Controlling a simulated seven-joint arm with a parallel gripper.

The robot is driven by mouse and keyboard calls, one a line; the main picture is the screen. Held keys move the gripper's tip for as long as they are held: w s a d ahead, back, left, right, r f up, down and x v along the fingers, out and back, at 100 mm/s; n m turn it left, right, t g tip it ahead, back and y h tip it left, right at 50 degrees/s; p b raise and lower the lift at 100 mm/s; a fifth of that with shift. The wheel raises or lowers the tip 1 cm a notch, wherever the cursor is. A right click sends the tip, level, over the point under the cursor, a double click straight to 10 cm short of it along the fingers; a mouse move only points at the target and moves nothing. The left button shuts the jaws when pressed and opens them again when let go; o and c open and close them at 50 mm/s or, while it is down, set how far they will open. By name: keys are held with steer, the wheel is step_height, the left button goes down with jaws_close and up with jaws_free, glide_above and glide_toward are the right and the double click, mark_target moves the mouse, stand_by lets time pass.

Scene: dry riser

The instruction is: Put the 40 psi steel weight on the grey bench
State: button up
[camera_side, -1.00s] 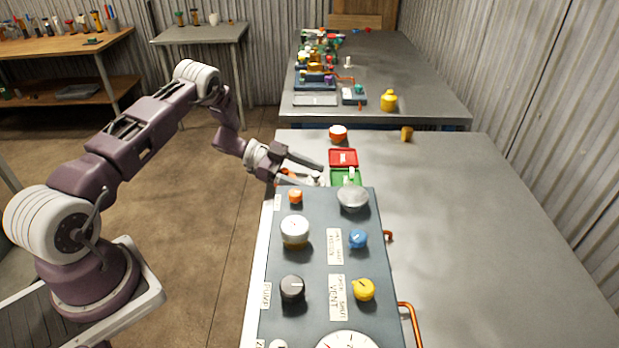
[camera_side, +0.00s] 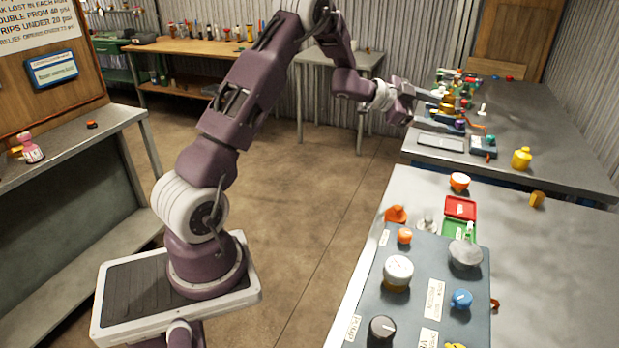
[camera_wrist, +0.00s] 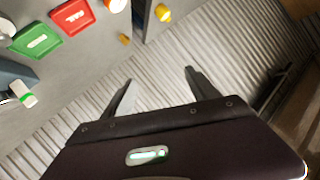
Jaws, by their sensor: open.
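My gripper (camera_side: 432,108) is raised, at the left side of the far bench in the side view. In the wrist view its two fingers (camera_wrist: 158,80) are spread apart with nothing between them. A small silver piece (camera_side: 427,224) stands behind the panel, beside an orange piece (camera_side: 396,214); it may be the steel weight, but no 40 psi mark can be read. The near grey bench (camera_side: 570,262) carries the panel; a second grey bench (camera_side: 565,178) stands behind it. I cannot tell which is meant.
A red tray (camera_side: 461,207) and a green tray (camera_side: 457,228) lie behind the dark panel (camera_side: 376,302) with its knobs. An orange-white cup (camera_side: 459,181) and a yellow bottle (camera_side: 521,158) stand farther back.

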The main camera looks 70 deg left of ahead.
step_height(320, 180, up, 9)
steer(key=s+d+n+y, duration=0.1)
steer(key=s+n+y, duration=0.1)
steer(key=n+y, duration=0.15)
steer(key=s+d+r+n+g+y, duration=0.1)
steer(key=s+d+r+n+y, duration=0.15)
steer(key=s, duration=0.35)
steer(key=s+d+r+n+g+y, duration=0.1)
steer(key=s+d+r+n, duration=0.15)
steer(key=s, duration=0.45)
steer(key=s+d+f+g+h, duration=0.1)
steer(key=s+d+f+g, duration=0.1)
steer(key=s+d, duration=0.3)
steer(key=s+d+f+g+h, duration=0.1)
steer(key=s+d+f, duration=0.3)
steer(key=s, duration=0.9)
steer(key=s+d+f+g+h, duration=0.1)
steer(key=s+d+f+g, duration=0.1)
steer(key=s+d, duration=0.4)
steer(key=s+g, duration=0.1)
steer(key=s, duration=0.2)
steer(key=shift+s+d+f+h, duration=0.15)
steer(key=shift+f+h, duration=0.15)
steer(key=shift+f, duration=0.1)
